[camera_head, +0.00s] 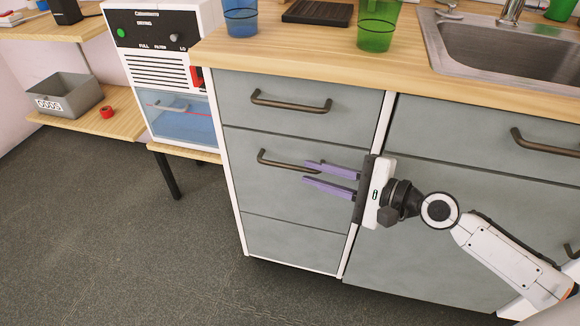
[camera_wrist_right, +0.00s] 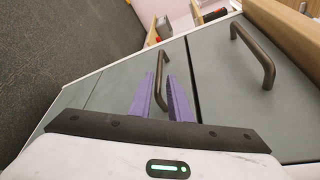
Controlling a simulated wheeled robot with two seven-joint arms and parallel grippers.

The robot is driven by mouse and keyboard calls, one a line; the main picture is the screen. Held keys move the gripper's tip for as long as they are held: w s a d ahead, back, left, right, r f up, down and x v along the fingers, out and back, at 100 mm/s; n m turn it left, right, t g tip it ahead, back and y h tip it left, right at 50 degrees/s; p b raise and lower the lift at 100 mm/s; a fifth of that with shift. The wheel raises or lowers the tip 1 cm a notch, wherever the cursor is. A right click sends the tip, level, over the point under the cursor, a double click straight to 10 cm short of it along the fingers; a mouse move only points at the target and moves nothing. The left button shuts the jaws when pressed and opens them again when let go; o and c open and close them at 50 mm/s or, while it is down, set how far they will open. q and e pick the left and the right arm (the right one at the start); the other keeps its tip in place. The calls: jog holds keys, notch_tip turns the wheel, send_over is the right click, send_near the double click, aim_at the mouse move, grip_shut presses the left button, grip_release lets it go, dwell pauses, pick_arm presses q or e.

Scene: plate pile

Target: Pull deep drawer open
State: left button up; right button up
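The deep drawer (camera_head: 275,190) is the grey middle front of the left cabinet in the head view and looks closed, flush with the fronts around it. Its dark bar handle (camera_head: 280,161) runs across its upper part; it also shows in the wrist view (camera_wrist_right: 163,45). My right gripper (camera_head: 307,171), with purple fingers, is open with its fingertips by the right end of this handle. In the wrist view the gripper (camera_wrist_right: 164,68) has a gap between its fingers, and the handle lines up with that gap. I cannot tell if they touch. My left gripper is not in view.
A shallower drawer with its own handle (camera_head: 290,103) sits above. A wooden counter (camera_head: 270,52) holds cups and a dark tray, with a steel sink (camera_head: 490,45) at right. A white drying machine (camera_head: 160,60) stands left. The floor (camera_head: 120,240) in front is clear.

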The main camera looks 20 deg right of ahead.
aim_at(297, 169)
jog(key=x, duration=0.7)
grip_shut()
